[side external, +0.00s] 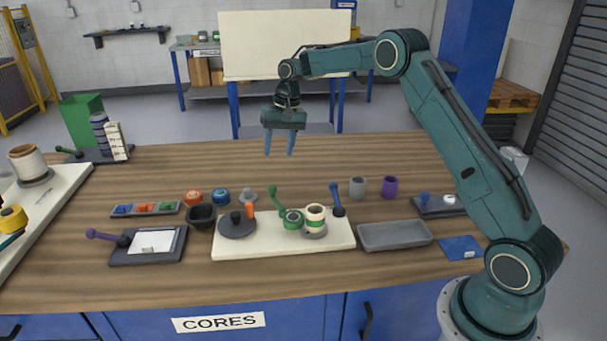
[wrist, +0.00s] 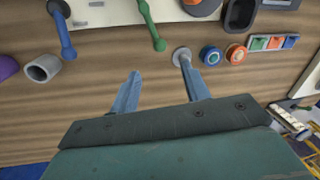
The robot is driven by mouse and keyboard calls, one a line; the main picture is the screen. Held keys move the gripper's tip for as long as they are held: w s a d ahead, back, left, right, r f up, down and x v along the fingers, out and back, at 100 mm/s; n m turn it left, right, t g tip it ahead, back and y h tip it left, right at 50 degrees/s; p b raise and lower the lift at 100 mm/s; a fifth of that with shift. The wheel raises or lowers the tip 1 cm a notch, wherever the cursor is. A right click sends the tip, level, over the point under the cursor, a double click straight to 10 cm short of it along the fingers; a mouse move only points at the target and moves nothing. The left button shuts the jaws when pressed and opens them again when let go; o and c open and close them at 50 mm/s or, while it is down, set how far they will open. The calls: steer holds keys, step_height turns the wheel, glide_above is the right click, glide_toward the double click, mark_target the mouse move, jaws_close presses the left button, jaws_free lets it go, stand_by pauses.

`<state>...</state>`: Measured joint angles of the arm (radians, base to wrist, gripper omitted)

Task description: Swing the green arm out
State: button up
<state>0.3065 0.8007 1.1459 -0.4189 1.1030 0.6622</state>
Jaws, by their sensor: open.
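The green arm (side external: 274,198) rises from a green hub (side external: 292,219) on the cream board (side external: 235,248) and ends in a rounded knob. In the wrist view the green arm (wrist: 149,25) hangs from the top edge, its knob pointing toward my fingers; its base is cut off. My gripper (side external: 279,152) is open and empty, pointing down, well above the table and behind the board. In the wrist view my gripper (wrist: 160,66) has its two blue fingers spread, apart from the green arm.
A cream-and-green roll (side external: 315,217) stands beside the green hub. A blue lever (side external: 337,198) is to its right and an orange lever (side external: 250,210) to its left. A grey peg (side external: 248,194) and orange and blue rolls (side external: 221,195) sit behind the board. The table behind them is clear.

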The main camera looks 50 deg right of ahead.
mark_target(273, 185)
steer(key=shift+w+d+f, duration=0.1)
steer(key=shift+f, duration=0.15)
steer(key=f, duration=0.4)
steer(key=w+a+f, duration=0.1)
steer(key=f, duration=0.4)
steer(key=a+f, duration=0.1)
steer(key=f, duration=0.3)
steer(key=shift+w+a+f, duration=0.15)
steer(key=shift+w+f, duration=0.05)
steer(key=shift+f, duration=0.05)
jaws_close()
